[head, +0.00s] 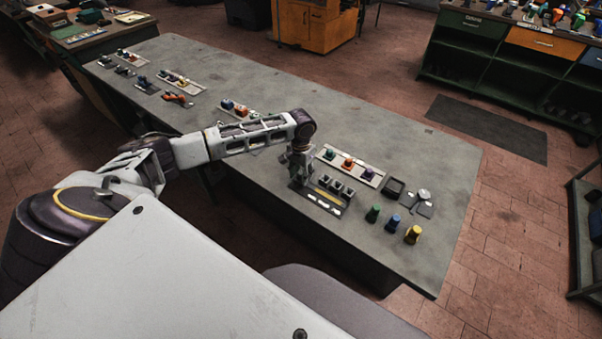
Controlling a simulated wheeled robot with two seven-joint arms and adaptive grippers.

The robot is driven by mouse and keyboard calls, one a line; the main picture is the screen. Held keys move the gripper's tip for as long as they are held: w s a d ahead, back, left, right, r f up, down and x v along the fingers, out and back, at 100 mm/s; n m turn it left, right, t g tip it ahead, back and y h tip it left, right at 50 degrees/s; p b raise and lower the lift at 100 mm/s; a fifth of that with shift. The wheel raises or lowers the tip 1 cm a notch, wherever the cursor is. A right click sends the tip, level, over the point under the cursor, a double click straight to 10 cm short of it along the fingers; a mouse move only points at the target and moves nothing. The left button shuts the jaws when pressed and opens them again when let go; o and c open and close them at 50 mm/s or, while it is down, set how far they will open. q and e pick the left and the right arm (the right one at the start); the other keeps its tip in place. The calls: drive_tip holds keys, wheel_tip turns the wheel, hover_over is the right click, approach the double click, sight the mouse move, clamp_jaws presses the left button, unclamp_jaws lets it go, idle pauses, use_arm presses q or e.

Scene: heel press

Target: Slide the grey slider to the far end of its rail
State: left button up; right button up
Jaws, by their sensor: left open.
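A dark panel (316,201) lies near the front edge of the long grey table. It carries several small grey blocks (337,186) in a row, a yellowish strip and pale labels. I cannot tell for sure which block is the grey slider, nor see its rail clearly at this size. My left gripper (299,182) points down at the left end of this panel and is open. It covers that end, so whatever lies under it is hidden. I cannot tell whether the fingers touch anything. My right gripper is out of view.
A pale strip with coloured knobs (348,163) lies behind the panel. More parts lie on the table's (400,132) left half. Its far right is clear.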

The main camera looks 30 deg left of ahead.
use_arm(q)
drive_tip(key=shift+c, duration=0.5)
clamp_jaws()
drive_tip(key=shift+d, duration=0.1)
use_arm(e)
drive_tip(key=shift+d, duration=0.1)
